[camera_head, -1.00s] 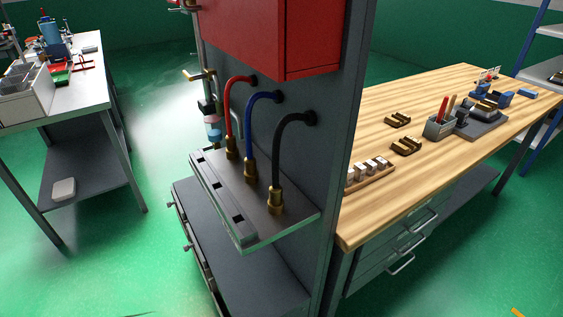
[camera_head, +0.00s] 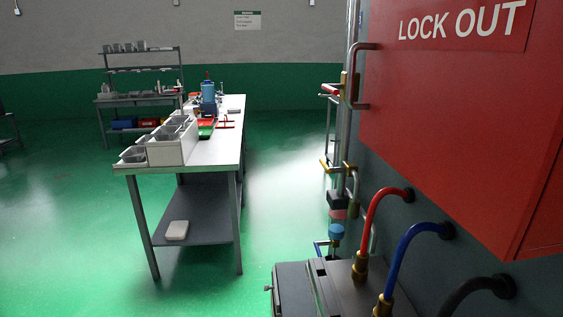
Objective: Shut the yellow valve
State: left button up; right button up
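A small yellow valve lever (camera_head: 324,166) sits on a thin vertical pipe at the left edge of the grey stand, in the middle right of the head view. It sticks out to the left of the pipe. Its exact angle to the pipe is hard to tell at this size. A red lever (camera_head: 331,90) is higher on the same pipework, and a blue one (camera_head: 320,246) shows lower down. Neither of my grippers is in view.
A red lock-out cabinet (camera_head: 450,130) with a handle fills the right side. Red (camera_head: 374,215) and blue (camera_head: 405,245) hoses rise beside the pipework. A white workbench (camera_head: 220,160) with bins stands at the left. Green floor between bench and stand is clear.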

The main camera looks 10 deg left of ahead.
aim_at(325, 165)
jog(key=i+u, duration=0.1)
jog(key=k+j, duration=0.1)
jog(key=j, duration=0.35)
jog(key=k+j+z, duration=0.15)
jog(key=j, duration=0.35)
jog(key=i+j+z, duration=0.1)
jog(key=i+j, duration=0.2)
jog(key=i+j+z, duration=0.1)
jog(key=i+j, duration=0.2)
jog(key=j, duration=0.2)
jog(key=i+j+z, duration=0.1)
jog(key=i+j, duration=0.15)
jog(key=j, duration=0.2)
jog(key=i+j+z, duration=0.1)
jog(key=i+j, duration=0.15)
jog(key=j, duration=0.2)
